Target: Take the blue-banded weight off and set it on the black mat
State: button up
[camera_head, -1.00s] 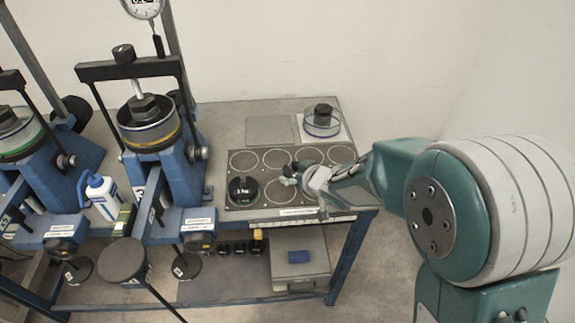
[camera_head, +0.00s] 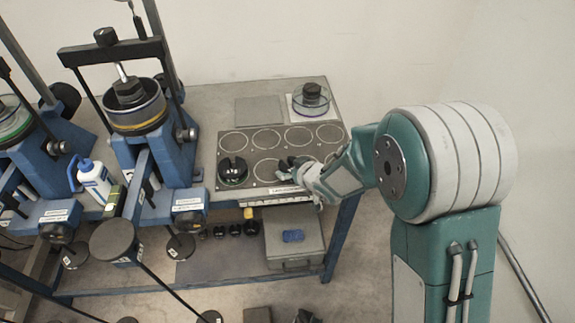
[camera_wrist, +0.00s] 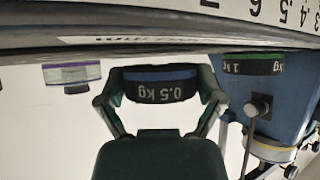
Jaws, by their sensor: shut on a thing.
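My gripper (camera_wrist: 160,95) is shut on the blue-banded weight (camera_wrist: 160,84), a black disc marked 0.5 kg that appears upside down in the wrist view. In the head view my gripper (camera_head: 290,168) is over the front right part of the dark mat (camera_head: 250,156) with its outlined circles. The weight is hard to make out there, and I cannot tell whether it touches the mat. A green-banded black weight (camera_head: 232,171) sits in the mat's front left circle; it also shows in the wrist view (camera_wrist: 250,66), marked 1 kg.
A blue lever frame (camera_head: 165,150) stands left of the mat, with a white bottle (camera_head: 95,180) beside it. Behind the mat are a grey plate (camera_head: 258,110) and a clear dish (camera_head: 310,100) with a black knob. A grey box (camera_head: 294,245) stands on the lower shelf.

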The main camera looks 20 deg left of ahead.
jog(key=shift+a+f, duration=0.2)
jog(key=shift+a, duration=0.4)
jog(key=shift+d+f, duration=0.15)
jog(key=shift+d, duration=0.3)
jog(key=shift+a+f, duration=0.1)
jog(key=shift+a, duration=0.25)
jog(key=o, duration=1)
jog(key=shift+o, duration=0.2)
jog(key=shift+d, duration=0.15)
jog(key=shift+d, duration=0.1)
jog(key=shift+s, duration=0.1)
